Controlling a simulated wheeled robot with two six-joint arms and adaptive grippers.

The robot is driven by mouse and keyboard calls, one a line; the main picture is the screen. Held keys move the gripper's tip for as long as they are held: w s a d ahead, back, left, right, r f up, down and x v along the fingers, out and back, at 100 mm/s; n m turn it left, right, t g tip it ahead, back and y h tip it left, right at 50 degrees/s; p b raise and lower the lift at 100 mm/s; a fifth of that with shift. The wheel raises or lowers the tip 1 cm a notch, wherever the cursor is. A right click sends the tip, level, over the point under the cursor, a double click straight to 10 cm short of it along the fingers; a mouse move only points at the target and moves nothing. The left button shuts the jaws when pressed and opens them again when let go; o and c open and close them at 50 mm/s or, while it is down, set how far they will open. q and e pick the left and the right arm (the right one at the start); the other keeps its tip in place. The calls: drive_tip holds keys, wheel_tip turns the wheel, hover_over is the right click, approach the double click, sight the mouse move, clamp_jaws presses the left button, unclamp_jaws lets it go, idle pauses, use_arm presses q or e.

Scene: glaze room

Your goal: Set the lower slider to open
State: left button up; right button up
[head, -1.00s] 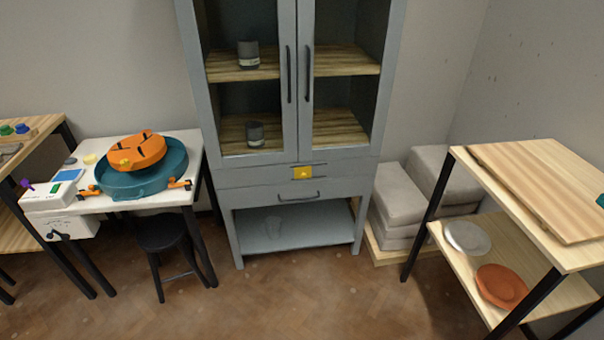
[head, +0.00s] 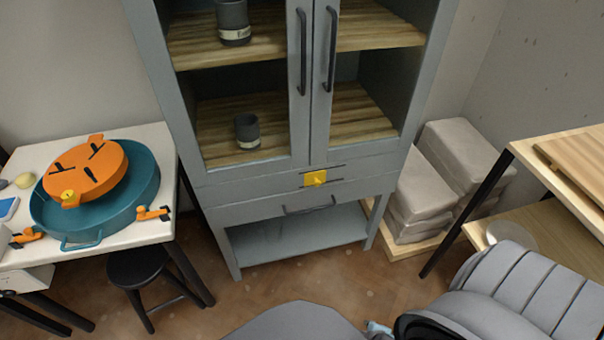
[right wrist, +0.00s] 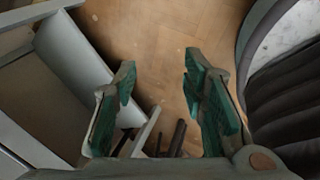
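A yellow slider (head: 315,178) sits between two dark horizontal rails on the front of the grey cabinet (head: 260,180), below the glass doors and above a drawer with a dark handle (head: 307,208). It is the only slider I can make out, and its markings are too small to read. My right gripper (right wrist: 158,88) shows in the right wrist view, with its two green-padded fingers apart and nothing between them. It points down over the floor, apart from the slider. My left gripper is out of view.
A white table with a teal basin (head: 130,200) and orange lid-like disc (head: 85,170) stands left, a black stool (head: 142,268) beside it. Grey stacked blocks (head: 420,190) and a wooden shelf unit (head: 570,165) stand right. Some floor in front of the cabinet is clear.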

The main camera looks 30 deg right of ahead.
drive_tip(key=w+d+n+t+h+b, duration=0.1)
drive_tip(key=w+d+n+t+b, duration=0.1)
drive_tip(key=w+n, duration=0.25)
drive_tip(key=w+d+n+t+h+b, duration=0.1)
drive_tip(key=w+d+n+b, duration=0.15)
drive_tip(key=w, duration=0.35)
drive_tip(key=n+t+h+b, duration=0.2)
drive_tip(key=n+t+b, duration=0.8)
drive_tip(key=n, duration=0.7)
approach(318, 184)
drive_tip(key=b+x, duration=0.1)
drive_tip(key=x, duration=0.6)
drive_tip(key=shift+w+f, duration=0.1)
drive_tip(key=shift+f, duration=0.05)
drive_tip(key=shift+w+d, duration=0.2)
drive_tip(key=shift+w, duration=0.35)
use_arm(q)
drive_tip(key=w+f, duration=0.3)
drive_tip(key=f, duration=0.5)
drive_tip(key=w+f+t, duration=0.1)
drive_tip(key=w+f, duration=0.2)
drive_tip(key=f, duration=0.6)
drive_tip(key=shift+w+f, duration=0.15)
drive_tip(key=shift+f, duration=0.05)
use_arm(e)
drive_tip(key=shift+c, duration=0.5)
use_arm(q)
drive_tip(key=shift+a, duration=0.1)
use_arm(e)
clamp_jaws()
